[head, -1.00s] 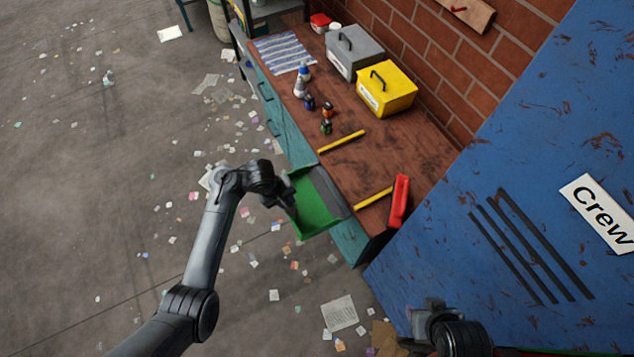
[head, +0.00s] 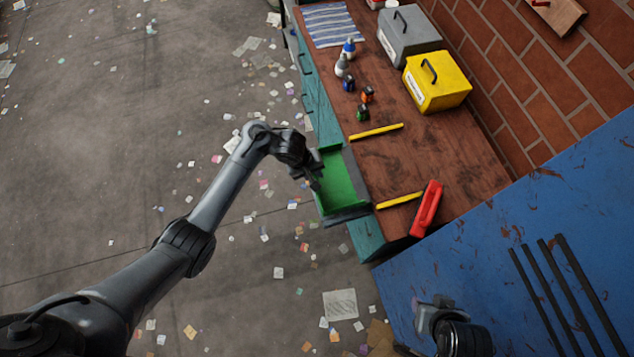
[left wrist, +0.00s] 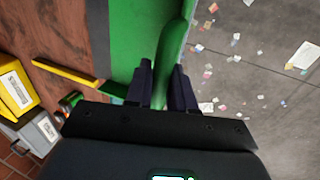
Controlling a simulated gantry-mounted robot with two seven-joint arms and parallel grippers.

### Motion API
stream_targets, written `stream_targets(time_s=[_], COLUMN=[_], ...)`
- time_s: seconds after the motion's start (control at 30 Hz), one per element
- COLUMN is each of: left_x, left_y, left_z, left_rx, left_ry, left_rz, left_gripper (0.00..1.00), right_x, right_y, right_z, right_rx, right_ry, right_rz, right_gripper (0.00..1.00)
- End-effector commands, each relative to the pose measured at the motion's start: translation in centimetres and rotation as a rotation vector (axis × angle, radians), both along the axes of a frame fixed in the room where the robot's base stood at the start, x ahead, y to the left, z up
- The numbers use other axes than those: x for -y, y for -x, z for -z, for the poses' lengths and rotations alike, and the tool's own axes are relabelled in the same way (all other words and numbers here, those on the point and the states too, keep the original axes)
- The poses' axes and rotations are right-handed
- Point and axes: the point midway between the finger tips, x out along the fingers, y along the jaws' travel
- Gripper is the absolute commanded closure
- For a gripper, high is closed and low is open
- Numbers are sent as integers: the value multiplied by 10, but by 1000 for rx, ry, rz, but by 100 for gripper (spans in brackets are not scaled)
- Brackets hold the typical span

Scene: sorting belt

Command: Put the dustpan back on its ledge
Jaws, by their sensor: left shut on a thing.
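The green dustpan (head: 340,178) has a dark lip (head: 348,214) and is at the teal front edge of the wooden bench, beside the gap between two yellow strips (head: 376,131). My left gripper (head: 317,178) holds it from the left, floor side. In the left wrist view, the fingers (left wrist: 160,88) are shut on the green handle (left wrist: 172,50). Whether the pan touches the bench is unclear. I cannot pick out the ledge for certain; the bare bench top (head: 385,168) lies between the strips. My right gripper (head: 432,308) is low in the head view, before the blue panel; its fingers are unclear.
Small bottles (head: 342,66), a yellow box (head: 437,80) and a grey box (head: 408,38) stand farther along the bench. The blue panel (head: 490,260) blocks the near right. Litter covers the floor.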

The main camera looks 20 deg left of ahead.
Motion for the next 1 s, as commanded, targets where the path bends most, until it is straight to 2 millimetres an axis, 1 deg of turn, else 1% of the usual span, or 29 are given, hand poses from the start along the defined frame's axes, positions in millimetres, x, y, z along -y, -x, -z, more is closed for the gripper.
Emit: stream_targets(time_s=[0.03,0.17,0.4,0.5,0.93,0.97,1.0], left_x=[0,0,-1,-1,0,0,0], left_y=[0,0,0,0,0,0,0], left_z=[5,12,47,54,57,58,57], left_rx=[1,1,-1,1,1,1,1], left_ry=[-1,0,-1,0,0,0,0], left_rz=[0,-1,0,-1,0,-1,0], left_gripper=[100,100,100,100,100,74,68], right_x=[0,0,0,0,0,0,0], right_y=[0,0,-2,-2,-2,-2,-2], right_z=[4,8,26,30,30,30,30], right_rx=[1,1,4,4,4,4,4], right_ry=[0,0,0,0,1,1,2], right_rz=[0,0,0,0,-1,-1,0], right_gripper=[57,57,57,57,57,57,57])
